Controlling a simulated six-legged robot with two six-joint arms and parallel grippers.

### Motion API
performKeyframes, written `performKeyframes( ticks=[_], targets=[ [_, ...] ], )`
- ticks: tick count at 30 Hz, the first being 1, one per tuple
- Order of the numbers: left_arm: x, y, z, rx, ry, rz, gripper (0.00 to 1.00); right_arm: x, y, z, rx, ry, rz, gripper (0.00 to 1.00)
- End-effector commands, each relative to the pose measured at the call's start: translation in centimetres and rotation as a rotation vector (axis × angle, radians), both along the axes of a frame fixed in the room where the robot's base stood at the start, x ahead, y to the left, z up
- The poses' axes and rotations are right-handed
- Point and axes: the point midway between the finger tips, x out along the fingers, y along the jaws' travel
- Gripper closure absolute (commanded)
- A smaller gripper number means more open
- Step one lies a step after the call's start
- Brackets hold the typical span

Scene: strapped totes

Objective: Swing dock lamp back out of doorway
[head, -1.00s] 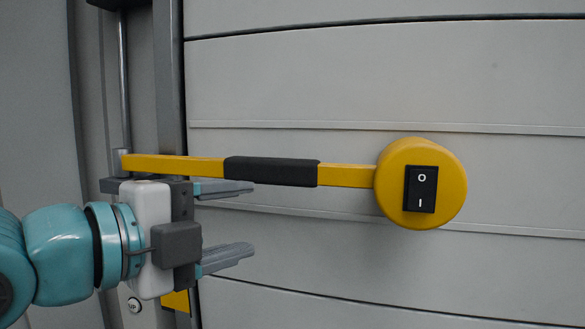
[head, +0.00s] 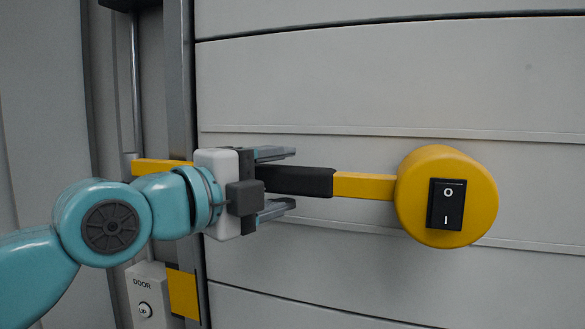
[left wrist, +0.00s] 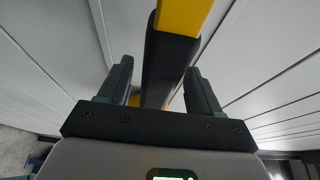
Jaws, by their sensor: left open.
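The dock lamp has a round yellow head (head: 418,205) with a black O/I rocker switch (head: 447,205). Its yellow arm (head: 364,186) reaches left across the panelled door (head: 390,85) to a vertical rod. A black grip sleeve (head: 312,181) covers the middle of the arm. My left gripper (head: 283,181) is open, with one finger above and one below the left part of the sleeve. In the left wrist view, the sleeve (left wrist: 166,70) runs between the two open fingers, with gaps beside it. My right gripper is out of view.
A metal door post (head: 181,90) and a thin vertical rod (head: 136,90) stand at the left. A DOOR button box (head: 148,296) and a yellow plate (head: 183,294) are low on the left. The door face right of the lamp is clear.

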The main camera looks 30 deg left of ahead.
Motion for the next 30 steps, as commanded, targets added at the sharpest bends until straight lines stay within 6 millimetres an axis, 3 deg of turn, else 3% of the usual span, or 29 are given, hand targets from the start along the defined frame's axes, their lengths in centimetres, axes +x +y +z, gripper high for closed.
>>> performKeyframes(
  ticks=[6, 16, 17, 22, 30],
  targets=[
    [2.7, -0.4, 0.1, 0.000, 0.001, 0.001, 0.36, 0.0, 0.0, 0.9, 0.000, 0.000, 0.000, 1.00],
    [3.2, -0.4, 0.0, -0.001, 0.000, 0.001, 0.36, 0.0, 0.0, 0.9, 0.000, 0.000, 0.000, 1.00],
    [3.2, -0.4, 0.0, -0.001, 0.000, 0.000, 0.43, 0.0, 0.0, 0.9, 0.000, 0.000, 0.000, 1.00],
    [3.2, -0.4, -0.1, -0.001, 0.001, 0.000, 0.98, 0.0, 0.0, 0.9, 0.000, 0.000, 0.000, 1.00],
    [3.1, -0.4, -0.2, -0.001, 0.003, -0.004, 1.00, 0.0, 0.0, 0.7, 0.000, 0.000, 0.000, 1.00]
  ],
)
